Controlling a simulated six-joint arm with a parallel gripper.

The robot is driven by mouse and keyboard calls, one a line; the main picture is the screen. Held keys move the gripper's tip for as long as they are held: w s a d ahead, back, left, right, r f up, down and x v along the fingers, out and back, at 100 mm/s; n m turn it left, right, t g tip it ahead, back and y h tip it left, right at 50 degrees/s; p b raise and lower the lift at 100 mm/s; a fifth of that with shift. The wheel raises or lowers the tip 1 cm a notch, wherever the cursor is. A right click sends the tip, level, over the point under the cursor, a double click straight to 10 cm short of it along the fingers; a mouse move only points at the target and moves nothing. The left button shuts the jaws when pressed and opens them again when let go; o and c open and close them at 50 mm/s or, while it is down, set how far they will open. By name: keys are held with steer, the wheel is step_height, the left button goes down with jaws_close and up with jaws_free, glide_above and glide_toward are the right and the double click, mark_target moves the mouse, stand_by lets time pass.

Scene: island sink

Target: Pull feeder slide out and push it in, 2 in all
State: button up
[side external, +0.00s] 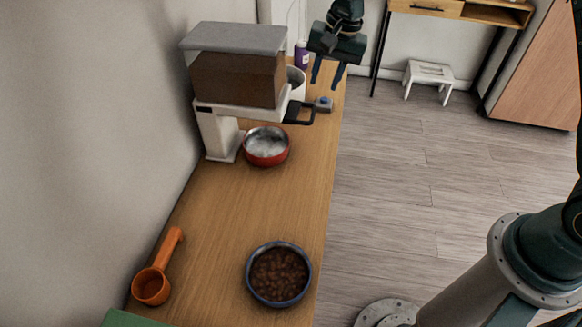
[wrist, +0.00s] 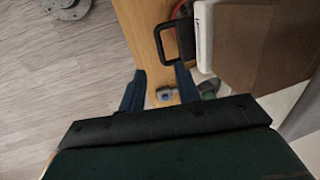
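The feeder (side external: 238,80) has a brown hopper, a grey lid and a white base, and stands against the wall. The black loop handle (side external: 300,113) of its slide sticks out on the right side, over the counter. How far the slide is out, I cannot tell. In the wrist view the handle (wrist: 160,42) shows beyond the fingertips, beside the white feeder body. My gripper (side external: 325,85) is open and empty, above and to the right of the handle, apart from it. Its spread fingers also show in the wrist view (wrist: 160,75).
A red bowl (side external: 266,146) with whitish contents sits below the feeder. A blue bowl (side external: 278,275) of brown kibble and an orange scoop (side external: 152,286) are nearer. A small blue-topped grey device (side external: 323,104), white container (side external: 296,83) and purple bottle (side external: 301,55) stand near the handle.

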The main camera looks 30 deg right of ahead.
mark_target(314, 113)
steer(key=f, duration=0.5)
steer(key=w+a+f, duration=0.1)
steer(key=f, duration=0.2)
steer(key=shift+w+a+f, duration=0.1)
steer(key=shift+f, duration=0.2)
jaws_close()
